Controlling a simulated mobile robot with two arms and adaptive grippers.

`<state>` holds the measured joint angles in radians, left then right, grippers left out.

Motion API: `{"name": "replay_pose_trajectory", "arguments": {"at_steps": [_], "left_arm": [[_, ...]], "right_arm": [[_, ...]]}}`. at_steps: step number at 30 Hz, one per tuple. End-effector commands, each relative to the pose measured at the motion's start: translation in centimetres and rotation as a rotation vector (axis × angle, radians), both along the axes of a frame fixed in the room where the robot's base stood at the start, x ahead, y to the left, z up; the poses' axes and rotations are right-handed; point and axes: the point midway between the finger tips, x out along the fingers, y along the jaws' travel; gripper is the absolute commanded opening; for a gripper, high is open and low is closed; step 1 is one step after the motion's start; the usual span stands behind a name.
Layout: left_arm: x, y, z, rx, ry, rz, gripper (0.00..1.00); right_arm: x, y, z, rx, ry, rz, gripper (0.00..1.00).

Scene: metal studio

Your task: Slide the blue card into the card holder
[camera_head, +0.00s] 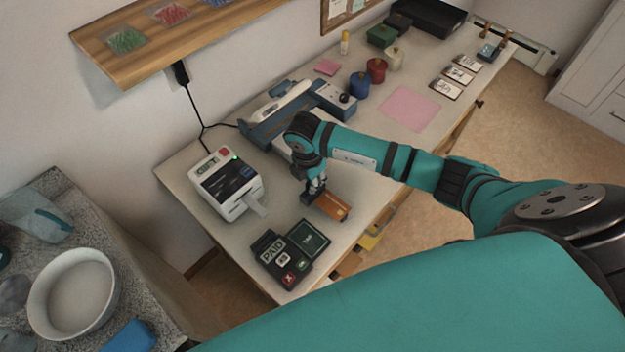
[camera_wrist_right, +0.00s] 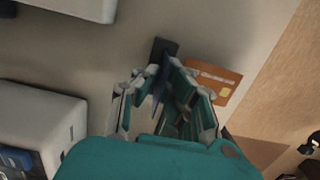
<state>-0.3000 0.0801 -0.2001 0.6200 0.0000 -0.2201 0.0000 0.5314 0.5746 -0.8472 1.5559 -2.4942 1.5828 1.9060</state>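The blue card (camera_wrist_right: 159,84) shows almost edge-on between the fingers of my right gripper (camera_wrist_right: 157,70) in the right wrist view. The fingers stand apart, with a gap on the card's left; the card is close to the right finger. A small dark block, seemingly the card holder (camera_wrist_right: 165,47), lies just beyond the fingertips, and the card's far end reaches to it. Whether the card sits in its slot is hidden. In the head view my right gripper (camera_head: 315,187) is low over the table beside an orange card (camera_head: 333,206). The left gripper is not in view.
The orange card (camera_wrist_right: 217,80) is close to the right finger. A white printer (camera_head: 228,186) with paper and a dark payment terminal (camera_head: 284,258) flank the work spot. A blue-grey device (camera_head: 270,125) is behind. The table edge is near on the right.

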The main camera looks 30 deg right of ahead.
Motion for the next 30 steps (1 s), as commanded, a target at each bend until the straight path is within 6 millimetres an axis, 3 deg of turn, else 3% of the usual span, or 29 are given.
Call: {"name": "replay_pose_trajectory", "arguments": {"at_steps": [7, 14, 23, 30], "left_arm": [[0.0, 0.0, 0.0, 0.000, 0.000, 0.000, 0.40], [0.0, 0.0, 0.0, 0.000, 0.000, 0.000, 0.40], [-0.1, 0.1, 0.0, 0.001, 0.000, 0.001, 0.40], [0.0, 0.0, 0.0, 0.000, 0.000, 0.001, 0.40]], "right_arm": [[0.0, 0.0, 0.0, 0.000, 0.000, 0.000, 0.00], [0.0, 0.0, 0.0, 0.000, 0.000, 0.000, 0.33], [0.0, 0.0, 0.2, 0.000, -0.001, 0.000, 0.33], [0.0, 0.4, 3.6, 0.002, -0.005, 0.002, 0.33]]}}
